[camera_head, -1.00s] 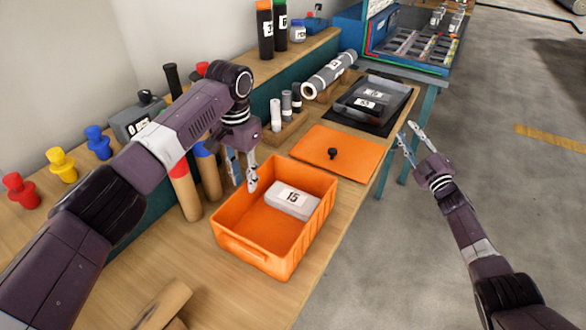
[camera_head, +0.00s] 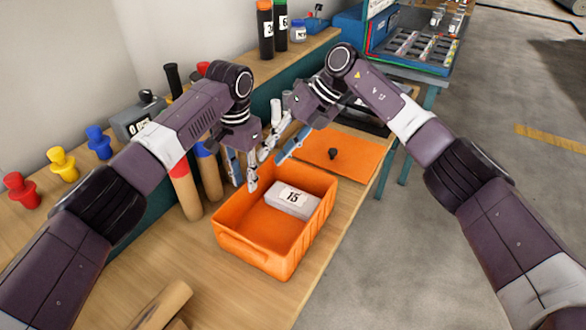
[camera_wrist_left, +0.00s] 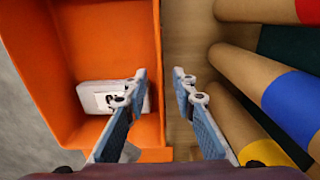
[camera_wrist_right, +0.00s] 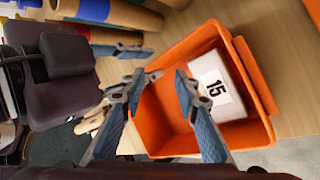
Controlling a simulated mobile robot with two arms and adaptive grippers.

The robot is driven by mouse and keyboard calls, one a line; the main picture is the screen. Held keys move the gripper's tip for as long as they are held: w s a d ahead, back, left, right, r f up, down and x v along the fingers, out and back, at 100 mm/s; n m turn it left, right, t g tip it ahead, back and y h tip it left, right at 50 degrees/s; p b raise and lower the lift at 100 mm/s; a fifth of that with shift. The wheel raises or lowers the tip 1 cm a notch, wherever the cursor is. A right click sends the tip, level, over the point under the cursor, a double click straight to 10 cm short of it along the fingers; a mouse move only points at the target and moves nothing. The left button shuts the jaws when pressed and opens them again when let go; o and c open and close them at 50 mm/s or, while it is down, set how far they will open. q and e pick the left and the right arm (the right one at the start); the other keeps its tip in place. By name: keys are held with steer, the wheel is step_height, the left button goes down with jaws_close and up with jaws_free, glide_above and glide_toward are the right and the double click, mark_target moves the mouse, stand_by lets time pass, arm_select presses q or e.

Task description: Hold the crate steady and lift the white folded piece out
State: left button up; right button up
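The orange crate (camera_head: 235,232) stands open on the bench; it also shows in the left wrist view (camera_wrist_left: 45,60) and right wrist view (camera_wrist_right: 175,142). The white folded piece (camera_head: 285,208), a flat block labelled 15, lies inside near the right wall; the right wrist view also shows it (camera_wrist_right: 232,66). My left gripper (camera_head: 242,187) is open at the crate's back left wall. In the left wrist view its fingertips (camera_wrist_left: 160,76) lie on either side of the wall's rim, apart from it. My right gripper (camera_head: 273,156) is open and empty above the crate's far end.
An orange lid (camera_head: 355,152) with a black knob lies beyond the crate. Brown rolls (camera_head: 186,196) stand beside its left wall. More rolls (camera_head: 160,303) lie at the near bench end. Open floor (camera_head: 370,275) is at the right.

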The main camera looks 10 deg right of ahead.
mark_target(249, 209)
arm_select(q)
steer(key=shift+w, duration=0.1)
steer(key=shift+f, duration=4)
arm_select(e)
steer(key=s+d+f+h, duration=0.1)
steer(key=d+f+h, duration=0.3)
steer(key=h, duration=0.3)
steer(key=shift+s+f, duration=0.3)
arm_select(q)
steer(key=shift+c, duration=0.6)
arm_select(e)
steer(key=shift+d, duration=0.1)
arm_select(q)
jaws_close()
